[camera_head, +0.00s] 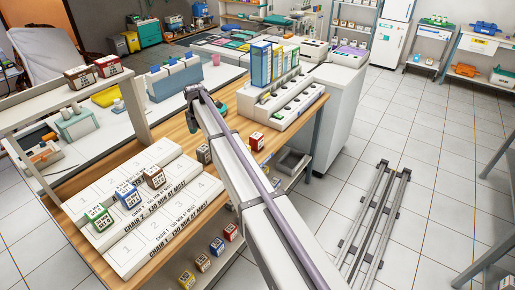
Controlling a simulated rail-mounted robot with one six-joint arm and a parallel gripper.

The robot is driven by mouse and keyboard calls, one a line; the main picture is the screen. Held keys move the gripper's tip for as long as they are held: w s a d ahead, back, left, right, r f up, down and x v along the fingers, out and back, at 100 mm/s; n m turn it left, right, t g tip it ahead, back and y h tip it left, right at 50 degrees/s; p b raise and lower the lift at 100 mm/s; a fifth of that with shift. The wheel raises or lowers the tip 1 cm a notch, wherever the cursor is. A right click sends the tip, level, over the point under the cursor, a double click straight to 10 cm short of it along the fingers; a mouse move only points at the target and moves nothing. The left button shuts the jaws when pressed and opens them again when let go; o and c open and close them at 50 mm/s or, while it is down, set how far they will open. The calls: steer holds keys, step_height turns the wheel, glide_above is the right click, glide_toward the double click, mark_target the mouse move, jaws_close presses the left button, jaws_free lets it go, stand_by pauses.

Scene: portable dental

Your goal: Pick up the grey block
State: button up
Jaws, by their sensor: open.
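A small grey block (204,153) with printed sides stands on the wooden bench top, just left of my arm. It is to the right of the white numbered trays and is apart from them. My arm rises from the bottom of the picture to a bend above the bench, up and left of the block. My gripper's jaws cannot be made out; the far end of the arm is hidden behind its own link.
Green (100,217), blue (128,194) and brown (153,177) blocks stand on the numbered trays (160,222). A red block (256,141) stands right of my arm. Several blocks sit on the lower shelf. A white rack (287,100) with blue-yellow boxes (262,64) stands behind.

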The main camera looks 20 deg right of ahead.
mark_target(203, 148)
steer(key=shift+w+d, duration=0.1)
steer(key=shift+d, duration=0.05)
steer(key=shift+a+f, duration=0.2)
steer(key=shift+a, duration=0.05)
step_height(203, 148, down, 5)
steer(key=b, duration=0.5)
steer(key=shift+a, duration=0.15)
step_height(203, 148, down, 6)
steer(key=b, duration=0.6)
steer(key=shift+r, duration=0.35)
steer(key=c, duration=1)
